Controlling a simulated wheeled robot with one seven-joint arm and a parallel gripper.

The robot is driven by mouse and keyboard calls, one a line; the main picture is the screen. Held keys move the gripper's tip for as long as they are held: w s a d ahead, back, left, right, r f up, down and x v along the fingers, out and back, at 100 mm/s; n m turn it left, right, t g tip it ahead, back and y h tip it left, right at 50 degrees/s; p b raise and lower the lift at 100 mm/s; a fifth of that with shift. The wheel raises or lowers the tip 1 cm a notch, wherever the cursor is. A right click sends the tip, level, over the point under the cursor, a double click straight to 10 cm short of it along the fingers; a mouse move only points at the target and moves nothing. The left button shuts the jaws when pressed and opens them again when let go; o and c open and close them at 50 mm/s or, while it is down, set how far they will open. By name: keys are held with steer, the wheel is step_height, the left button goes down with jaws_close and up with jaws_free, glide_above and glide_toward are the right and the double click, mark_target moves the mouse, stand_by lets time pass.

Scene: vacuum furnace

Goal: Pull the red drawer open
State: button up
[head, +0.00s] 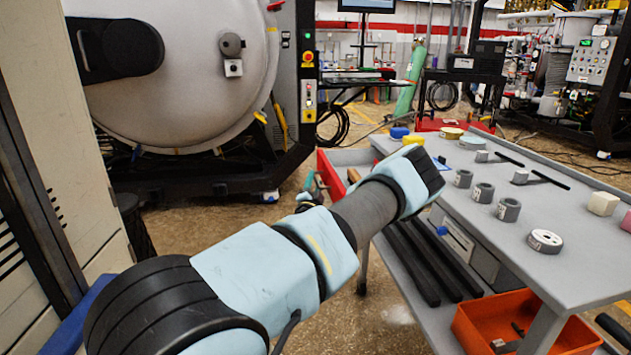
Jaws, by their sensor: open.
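The red drawer (325,174) is at the left end of the grey cart (548,272). It stands out from the cart, and part of its grey inside shows, with a brownish-orange item in it. My arm crosses the view from the lower left and covers the drawer's lower part. Small light-blue and dark parts just left of the drawer's red front look like my gripper (311,192). It is mostly hidden behind my arm. I cannot tell whether its fingers touch the drawer or a handle.
The big furnace door (190,95) is at the back left. Floor between furnace and cart is clear.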

steer(key=b+v, duration=0.1)
steer(key=v, duration=0.8)
steer(key=s+a+r+n+g+y+p, duration=0.1)
steer(key=s+a+n+g+y+p, duration=0.3)
steer(key=a+n+g+y, duration=0.6)
steer(key=s+r+n+g+h+p, duration=0.1)
steer(key=s+r+g+h, duration=0.1)
steer(key=s+r, duration=0.3)
steer(key=s+r+n+g+h+p, duration=0.1)
steer(key=s+r, duration=0.5)
steer(key=s, duration=0.7)
steer(key=s+d+r+g+h+p, duration=0.1)
steer(key=s+r+g+h+p, duration=0.2)
steer(key=s+r+g, duration=0.2)
steer(key=s+r, duration=0.1)
steer(key=s, duration=0.2)
steer(key=shift+s+n, duration=0.4)
